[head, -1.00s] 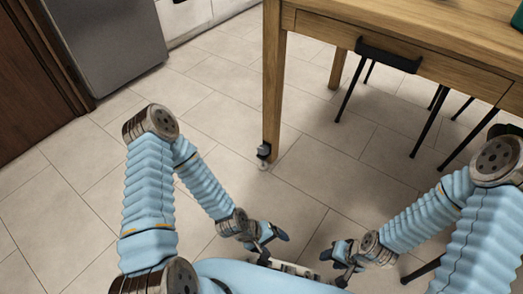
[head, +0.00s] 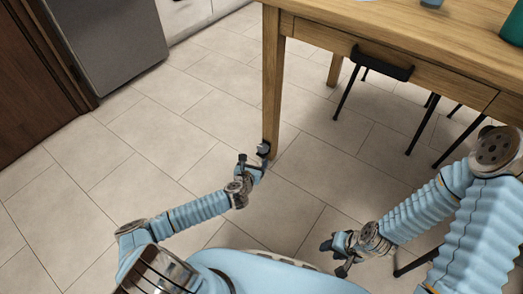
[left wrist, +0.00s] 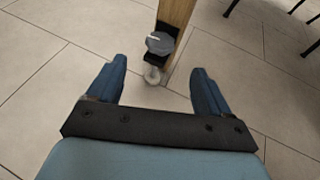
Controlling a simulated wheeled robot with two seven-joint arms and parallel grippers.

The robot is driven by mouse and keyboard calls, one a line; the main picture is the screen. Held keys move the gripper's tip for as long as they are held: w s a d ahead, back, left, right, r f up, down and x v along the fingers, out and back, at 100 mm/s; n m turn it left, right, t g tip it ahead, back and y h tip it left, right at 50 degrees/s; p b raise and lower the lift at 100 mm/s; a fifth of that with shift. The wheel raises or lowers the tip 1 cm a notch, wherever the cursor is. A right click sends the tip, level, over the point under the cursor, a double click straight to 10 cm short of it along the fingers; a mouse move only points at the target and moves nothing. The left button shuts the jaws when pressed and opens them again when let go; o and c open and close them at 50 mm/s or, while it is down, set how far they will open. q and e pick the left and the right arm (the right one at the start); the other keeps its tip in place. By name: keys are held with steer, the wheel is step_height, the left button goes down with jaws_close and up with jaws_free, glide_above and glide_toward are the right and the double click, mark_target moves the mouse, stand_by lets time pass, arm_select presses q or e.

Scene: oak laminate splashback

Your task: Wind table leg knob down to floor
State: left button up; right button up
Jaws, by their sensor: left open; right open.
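The wooden table leg (head: 273,85) comes down at the table's near left corner. A grey knob (head: 263,148) on a black bracket sits low on the leg, and it also shows in the left wrist view (left wrist: 159,43). Below it in the left wrist view is a small pale round foot (left wrist: 152,76); I cannot tell whether it touches the floor. My left gripper (head: 256,163) is open beside the leg's bottom. In the left wrist view its fingers (left wrist: 157,85) are spread, with the knob ahead between them and apart from both. My right gripper (head: 333,257) is open and empty, low over the floor.
The wooden table (head: 400,30) has a drawer with a black handle (head: 382,64). Thin black chair legs (head: 348,92) stand beneath it. A grey appliance (head: 105,40) stands at the back left. The tiled floor left of the leg is clear.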

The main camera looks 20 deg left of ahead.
mark_target(263, 147)
arm_select(q)
steer(key=b+x, duration=0.2)
steer(key=x, duration=0.8)
steer(key=shift+w+d+f, duration=0.1)
steer(key=shift+w+f, duration=0.05)
steer(key=c, duration=1)
steer(key=shift+c, duration=0.2)
steer(key=m+h+b, duration=0.1)
steer(key=m+h, duration=0.1)
steer(key=a+m+g+h+b, duration=0.1)
steer(key=m+h, duration=0.1)
steer(key=shift+w+f+h+b, duration=0.15)
steer(key=shift+h+b, duration=0.25)
steer(key=shift+w+a+m+g+h+b, duration=0.1)
steer(key=shift+m+g+h+b, duration=0.4)
steer(key=shift+m+h+b, duration=0.35)
steer(key=shift+a+m+g+h+b, duration=0.1)
steer(key=shift+m+g+h+b, duration=0.45)
steer(key=shift+m+h, duration=0.5)
steer(key=shift+r, duration=0.2)
